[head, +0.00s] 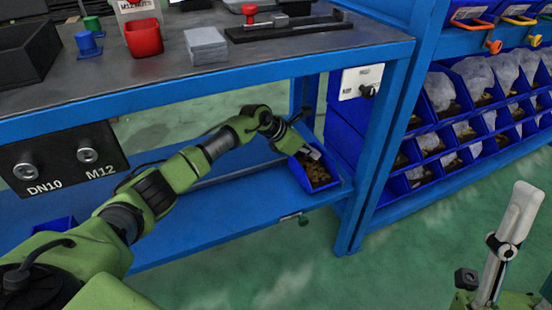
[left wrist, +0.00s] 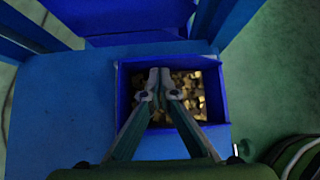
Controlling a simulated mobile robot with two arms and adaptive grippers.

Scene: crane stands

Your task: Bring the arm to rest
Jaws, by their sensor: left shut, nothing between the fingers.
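My left arm is green and reaches from the lower left under the table to the lower blue shelf in the head view. My left gripper (head: 312,153) is over a blue bin (head: 325,184) holding small brass-coloured parts. In the left wrist view, the left gripper (left wrist: 159,75) points down over the same bin (left wrist: 218,105), its fingertips together with nothing between them. I cannot tell whether the tips touch the parts. A green and pale arm part of mine shows at the lower right of the head view; no right gripper fingers show.
The blue table (head: 230,72) stands above my left arm, with its leg (head: 380,150) right of the bin. A red cup (head: 143,38), a grey block (head: 206,46) and a blue peg part (head: 88,44) are on top. A blue rack of bins (head: 430,144) stands at right. Green floor is clear in front.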

